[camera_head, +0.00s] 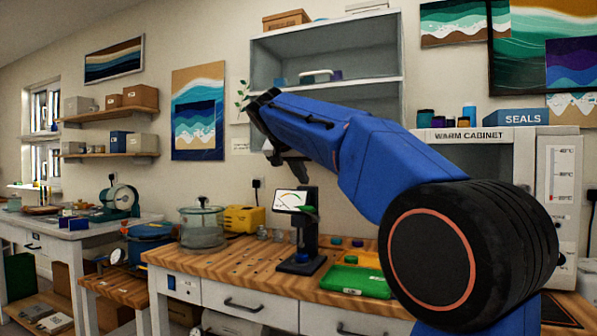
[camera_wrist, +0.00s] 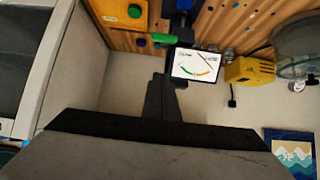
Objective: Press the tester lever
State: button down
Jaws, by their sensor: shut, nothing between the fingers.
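The tester (camera_head: 311,240) is a black stand on the wooden bench, with a white dial screen (camera_head: 291,200) at its top. The screen also shows in the wrist view (camera_wrist: 196,66), where the scene appears upside down. The green lever (camera_head: 310,210) sticks out beside the screen; in the wrist view (camera_wrist: 160,39) it lies to the left of the screen. A blue piece sits low on the stand. My gripper (camera_head: 293,170) is shut and empty, above the tester in the head view. In the wrist view its dark fingers (camera_wrist: 160,100) point toward the lever, apart from it.
A green tray (camera_head: 360,283) and a yellow tray (camera_head: 365,259) lie right of the tester. A glass pot (camera_head: 202,226) and a yellow box (camera_head: 244,218) stand to its left. The warm cabinet (camera_head: 475,137) is at the right. Grey shelving (camera_head: 330,93) is behind my arm.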

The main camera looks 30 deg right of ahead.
jog(key=x, duration=0.4)
jog(key=shift+d+f, duration=0.1)
jog(key=shift+f, duration=0.2)
jog(key=shift+s+a+f, duration=0.15)
jog(key=shift+a+f, duration=0.1)
jog(key=shift+f, duration=0.3)
jog(key=shift+s+a+f, duration=0.15)
jog(key=shift+a+f, duration=0.1)
jog(key=shift+f, duration=0.3)
jog(key=shift+s+a+f, duration=0.15)
jog(key=shift+a+f, duration=0.05)
jog(key=shift+f, duration=0.35)
jog(key=shift+s, duration=0.1)
